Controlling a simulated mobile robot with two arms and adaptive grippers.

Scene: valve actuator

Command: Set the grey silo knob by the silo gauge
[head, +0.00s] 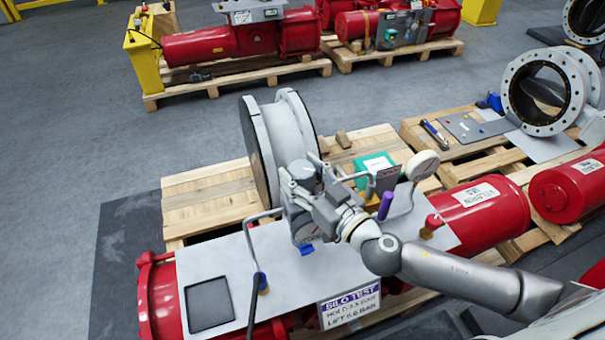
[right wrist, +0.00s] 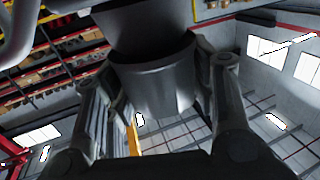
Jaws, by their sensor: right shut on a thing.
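My right gripper (head: 299,188) is over the white panel (head: 225,262) on the red actuator. In the right wrist view, its two fingers stand on either side of a dark grey cylindrical knob (right wrist: 155,82) and are shut on it. I cannot tell which is the silo gauge. My left gripper is not in view.
A large grey flanged ring (head: 282,140) stands behind, on a pallet.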

